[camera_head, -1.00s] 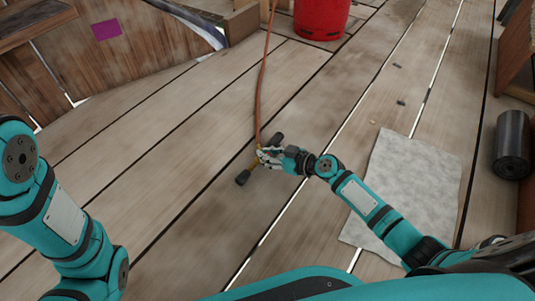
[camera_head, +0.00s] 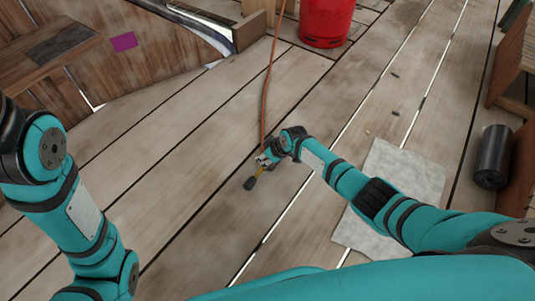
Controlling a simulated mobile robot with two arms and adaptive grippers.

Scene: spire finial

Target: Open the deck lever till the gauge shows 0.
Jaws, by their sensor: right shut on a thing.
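One black end of the tool sticks out below the fingers; the rest is hidden by the gripper and wrist. I cannot tell whether this tool is the deck lever. No gauge can be made out. My left arm comes in at the left, but its gripper is outside the picture.
A red container (camera_head: 326,22) stands at the top, near the hose. A grey mat (camera_head: 405,178) lies partly under my right arm. A dark roll (camera_head: 492,157) and wooden furniture (camera_head: 510,70) stand at the right. The planks left of the hose are clear.

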